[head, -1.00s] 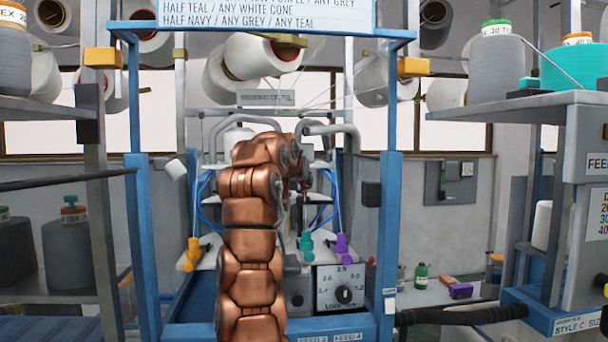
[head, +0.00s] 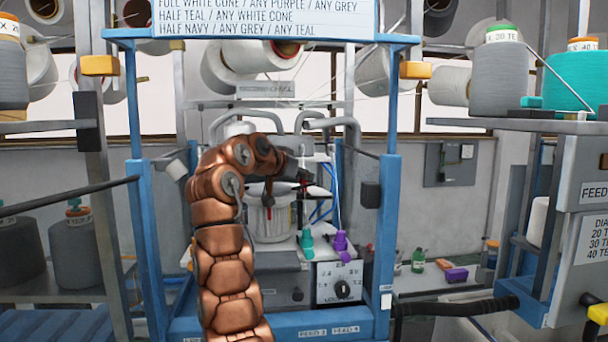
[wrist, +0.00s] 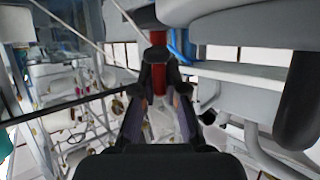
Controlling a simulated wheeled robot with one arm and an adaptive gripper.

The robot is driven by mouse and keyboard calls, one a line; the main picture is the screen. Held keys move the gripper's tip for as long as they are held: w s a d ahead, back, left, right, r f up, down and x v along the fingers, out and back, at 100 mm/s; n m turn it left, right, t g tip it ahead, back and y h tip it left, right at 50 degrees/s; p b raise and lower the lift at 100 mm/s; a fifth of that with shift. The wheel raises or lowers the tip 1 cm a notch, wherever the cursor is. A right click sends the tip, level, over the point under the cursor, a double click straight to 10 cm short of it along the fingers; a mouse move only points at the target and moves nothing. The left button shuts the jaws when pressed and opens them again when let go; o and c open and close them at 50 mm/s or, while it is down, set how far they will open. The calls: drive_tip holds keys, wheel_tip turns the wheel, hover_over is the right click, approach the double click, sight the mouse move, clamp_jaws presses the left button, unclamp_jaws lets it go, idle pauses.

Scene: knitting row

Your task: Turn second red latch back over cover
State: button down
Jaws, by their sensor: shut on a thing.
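My gripper (head: 308,182) reaches right over the machine in the head view. In the wrist view its two dark fingers (wrist: 160,62) are closed together on a red latch (wrist: 158,80), whose red part shows between and beyond the fingertips. In the head view the held latch is mostly hidden by the gripper. A white ribbed drum (head: 275,222) stands below my gripper, with a red upright strip (head: 269,216) on its front. I cannot tell which part is the cover.
Blue posts (head: 388,235) frame the machine on both sides. Grey curved tubes (head: 345,130) rise behind my gripper. Yarn shelves flank the frame.

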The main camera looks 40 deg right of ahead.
drive_tip(key=c, duration=1.2)
unclamp_jaws()
drive_tip(key=v, duration=1.2)
